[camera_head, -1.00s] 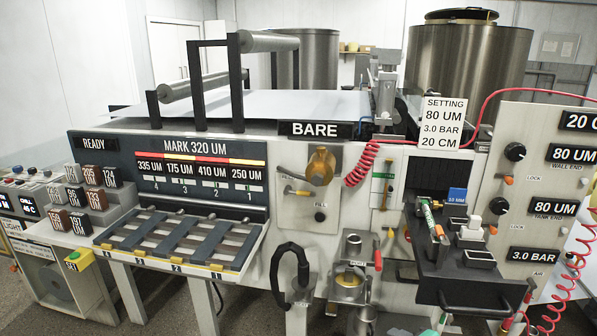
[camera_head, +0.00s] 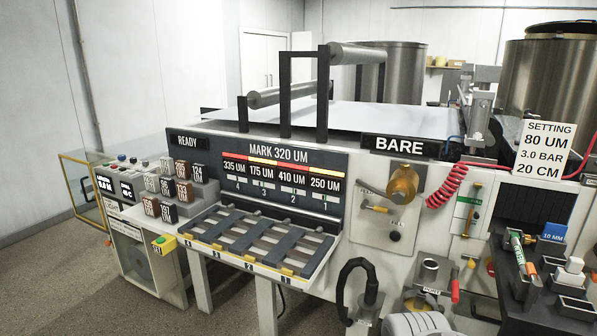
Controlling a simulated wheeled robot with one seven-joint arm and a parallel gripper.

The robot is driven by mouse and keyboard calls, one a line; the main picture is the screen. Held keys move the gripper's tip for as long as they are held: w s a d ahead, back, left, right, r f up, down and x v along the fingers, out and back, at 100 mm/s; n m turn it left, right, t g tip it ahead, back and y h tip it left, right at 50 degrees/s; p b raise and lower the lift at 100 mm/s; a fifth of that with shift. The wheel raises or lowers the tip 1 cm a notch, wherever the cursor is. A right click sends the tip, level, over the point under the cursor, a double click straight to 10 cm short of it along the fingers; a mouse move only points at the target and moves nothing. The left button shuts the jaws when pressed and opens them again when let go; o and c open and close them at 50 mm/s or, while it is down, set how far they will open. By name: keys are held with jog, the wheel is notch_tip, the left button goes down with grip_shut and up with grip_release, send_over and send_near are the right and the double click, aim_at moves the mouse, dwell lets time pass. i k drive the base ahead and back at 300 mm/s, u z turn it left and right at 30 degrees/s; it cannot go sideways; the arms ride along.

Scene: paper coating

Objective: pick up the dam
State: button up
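I cannot tell for sure which piece is the dam; no readable label names it. Small loose pieces stand at the right edge on a dark tray (camera_head: 520,292), partly cut off by the frame. They include a green-and-orange banded rod (camera_head: 519,255) and a white block (camera_head: 571,270) in a black holder. A blue 10 MM card (camera_head: 553,233) stands behind them. My gripper is not in view. A pale rounded part at the bottom edge looks like my own arm.
The coating machine fills the middle, with its BARE sign (camera_head: 400,146) and a sloping slotted rack (camera_head: 255,240) jutting forward. A black curved hose (camera_head: 345,285) and a red coiled cord (camera_head: 447,186) hang on its front. Open floor (camera_head: 60,280) lies at the left.

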aim_at(572, 274)
jog(key=z, duration=1.1)
jog(key=k, duration=0.45)
jog(key=z, duration=0.3)
jog(key=i, duration=0.5)
